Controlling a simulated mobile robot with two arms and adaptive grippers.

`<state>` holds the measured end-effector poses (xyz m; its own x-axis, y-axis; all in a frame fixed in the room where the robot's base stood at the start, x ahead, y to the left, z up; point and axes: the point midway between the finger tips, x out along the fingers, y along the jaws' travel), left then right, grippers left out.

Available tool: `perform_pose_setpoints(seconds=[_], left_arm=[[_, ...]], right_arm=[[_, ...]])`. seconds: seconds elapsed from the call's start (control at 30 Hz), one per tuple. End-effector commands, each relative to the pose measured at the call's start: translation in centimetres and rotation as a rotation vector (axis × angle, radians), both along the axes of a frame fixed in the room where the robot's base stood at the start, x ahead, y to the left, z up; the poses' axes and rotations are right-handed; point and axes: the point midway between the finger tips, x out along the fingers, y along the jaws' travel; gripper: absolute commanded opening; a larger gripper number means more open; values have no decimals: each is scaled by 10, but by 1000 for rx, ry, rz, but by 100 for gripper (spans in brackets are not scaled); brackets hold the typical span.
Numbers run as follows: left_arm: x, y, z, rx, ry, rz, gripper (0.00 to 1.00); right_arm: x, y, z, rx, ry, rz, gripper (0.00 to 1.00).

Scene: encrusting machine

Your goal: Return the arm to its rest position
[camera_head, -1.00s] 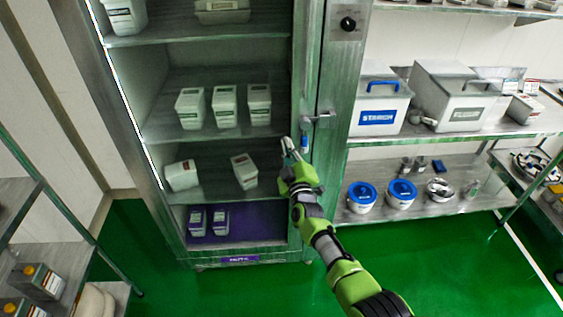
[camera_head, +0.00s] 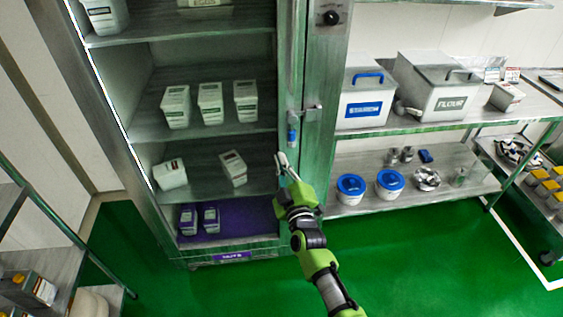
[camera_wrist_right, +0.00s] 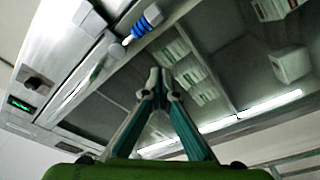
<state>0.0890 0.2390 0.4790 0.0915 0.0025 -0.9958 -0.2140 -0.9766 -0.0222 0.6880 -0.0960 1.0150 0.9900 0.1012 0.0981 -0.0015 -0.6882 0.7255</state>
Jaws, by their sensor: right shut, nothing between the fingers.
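My right arm comes in from the bottom of the head view, green and black. Its gripper (camera_head: 284,166) is in front of the cabinet's right edge, below the door latch. In the right wrist view the gripper's fingers (camera_wrist_right: 160,82) meet at the tips, with nothing between them. My left gripper is in neither current view.
An open steel cabinet (camera_head: 150,131) holds white containers on its shelves; one container (camera_head: 171,174) looks tilted. Its bottom shelf (camera_head: 250,219) is purple. Steel shelves with bins (camera_head: 362,99) and blue-lidded tubs (camera_head: 351,190) stand at right. Green floor (camera_head: 430,260) is clear at lower right.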

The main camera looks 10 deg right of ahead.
Motion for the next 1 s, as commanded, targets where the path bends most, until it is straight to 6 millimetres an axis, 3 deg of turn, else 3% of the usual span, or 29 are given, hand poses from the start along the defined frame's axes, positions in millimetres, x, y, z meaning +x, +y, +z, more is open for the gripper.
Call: perform_pose_setpoints(seconds=[0.53,0.63,0.77,0.87,1.0], left_arm=[[0,-5,0,-7,-1,2,0],[1,-7,-2,-9,-1,3,0],[1,-7,-6,-9,-1,3,0],[1,-7,-11,-9,-1,2,0],[1,-7,-18,-9,-1,2,0]], right_arm=[[-2,0,0,0,1,1,0],[-5,0,-16,6,27,6,0],[-21,1,-77,40,141,29,0],[-46,0,-146,84,277,45,0],[-95,-6,-242,155,479,47,0]])
